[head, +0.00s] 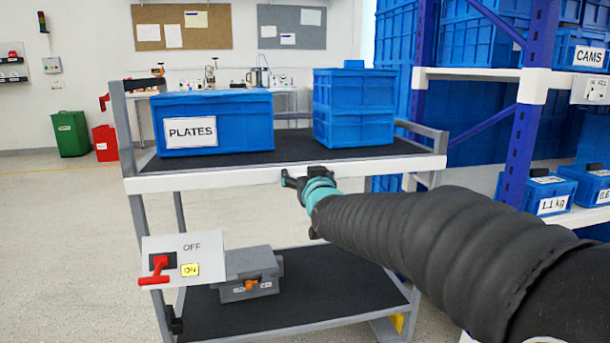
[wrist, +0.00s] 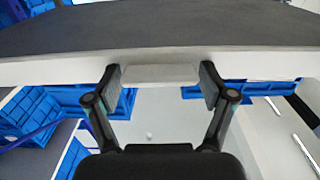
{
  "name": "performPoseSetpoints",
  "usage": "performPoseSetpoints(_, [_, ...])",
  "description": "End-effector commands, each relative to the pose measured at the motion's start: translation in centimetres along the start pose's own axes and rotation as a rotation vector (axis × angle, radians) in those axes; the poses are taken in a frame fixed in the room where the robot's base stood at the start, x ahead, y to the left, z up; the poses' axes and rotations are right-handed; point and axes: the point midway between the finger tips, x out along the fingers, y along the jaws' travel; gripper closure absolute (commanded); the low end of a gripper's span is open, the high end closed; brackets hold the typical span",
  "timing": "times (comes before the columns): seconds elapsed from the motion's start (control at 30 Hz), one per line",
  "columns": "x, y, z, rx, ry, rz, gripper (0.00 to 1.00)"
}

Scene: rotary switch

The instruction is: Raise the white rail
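The white rail (head: 240,178) runs along the front edge of the cart's upper shelf and looks level. In the wrist view the rail (wrist: 50,70) crosses the picture, with a short white block (wrist: 160,74) at its lower edge. My gripper (head: 290,180) is at the rail, right of its middle. In the wrist view my gripper (wrist: 160,84) has its fingers wide apart, one on each side of the block. The finger pads are very close to the block's ends; I cannot tell whether they touch it.
The upper shelf carries a blue PLATES box (head: 215,122) and stacked blue crates (head: 353,108). A panel with a red switch handle (head: 155,273) is at the cart's lower left. A grey box (head: 249,272) sits on the lower shelf. A storage rack (head: 520,140) stands at right.

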Motion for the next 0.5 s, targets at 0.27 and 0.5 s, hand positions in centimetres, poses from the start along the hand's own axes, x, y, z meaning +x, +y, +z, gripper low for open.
performPoseSetpoints(0.27, [0.22, 0.0, -0.12, 0.0, 0.004, 0.0, 0.89])
performPoseSetpoints(0.5, [0.3, 0.01, -0.88, 0.0, 0.006, 0.001, 0.89])
